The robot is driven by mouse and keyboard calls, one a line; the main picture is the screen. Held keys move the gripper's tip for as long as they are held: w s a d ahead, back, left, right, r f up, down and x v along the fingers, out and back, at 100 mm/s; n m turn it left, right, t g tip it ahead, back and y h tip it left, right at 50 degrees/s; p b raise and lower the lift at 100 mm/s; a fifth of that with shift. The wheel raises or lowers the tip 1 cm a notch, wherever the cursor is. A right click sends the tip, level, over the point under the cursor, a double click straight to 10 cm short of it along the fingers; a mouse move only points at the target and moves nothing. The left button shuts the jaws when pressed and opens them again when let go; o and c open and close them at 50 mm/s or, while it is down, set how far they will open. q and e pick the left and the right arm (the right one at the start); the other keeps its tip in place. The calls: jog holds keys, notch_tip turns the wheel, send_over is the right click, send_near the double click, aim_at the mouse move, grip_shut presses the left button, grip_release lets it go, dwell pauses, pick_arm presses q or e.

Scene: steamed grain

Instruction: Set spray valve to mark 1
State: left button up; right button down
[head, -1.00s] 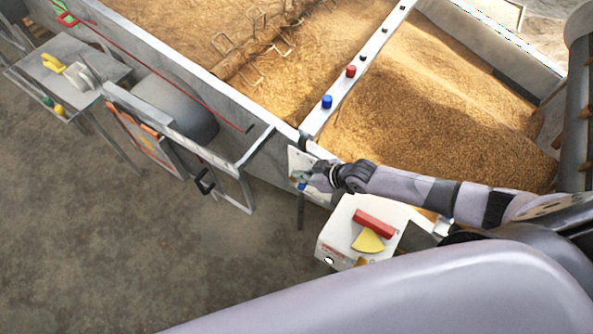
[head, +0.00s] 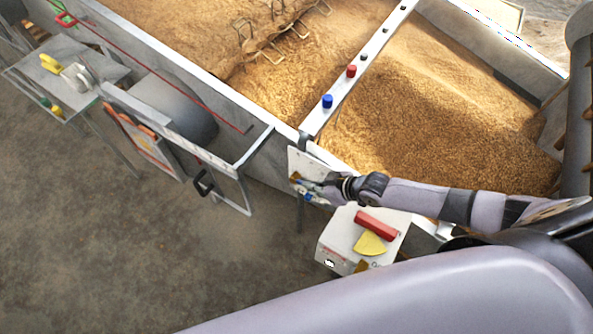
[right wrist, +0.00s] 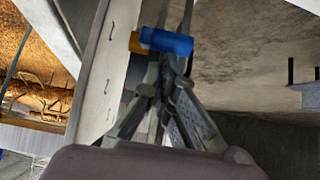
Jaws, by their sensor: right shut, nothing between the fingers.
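The spray valve's blue handle (head: 308,197) is by the white plate (head: 300,161) on the trough's near wall. In the right wrist view the blue handle (right wrist: 166,42) lies crosswise just beyond my fingertips, with a brass-coloured part at its left end. The plate (right wrist: 105,60) there carries short black marks; their numbers cannot be read. My right gripper (head: 311,187) is at the valve. In the right wrist view its fingers (right wrist: 165,82) are closed together and empty, close to the handle; whether they touch it I cannot tell. My left gripper is not in view.
A white box (head: 340,240) with a red bar and a yellow sector stands below my right arm. Grain fills the trough (head: 430,110) behind. A metal frame (head: 245,190) with a black handle is to the left. The floor at lower left is clear.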

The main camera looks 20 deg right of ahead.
dwell(0.3)
jog(key=r+p, duration=0.3)
jog(key=shift+s+d+r, duration=0.15)
jog(key=shift+s+r, duration=0.05)
jog(key=shift+r, duration=0.05)
jog(key=s+d+r, duration=0.2)
jog(key=s+d, duration=0.2)
jog(key=s, duration=0.1)
jog(key=shift+s+d+b, duration=0.25)
jog(key=shift+s+b, duration=0.1)
jog(key=shift+s, duration=0.05)
jog(key=shift+f, duration=0.1)
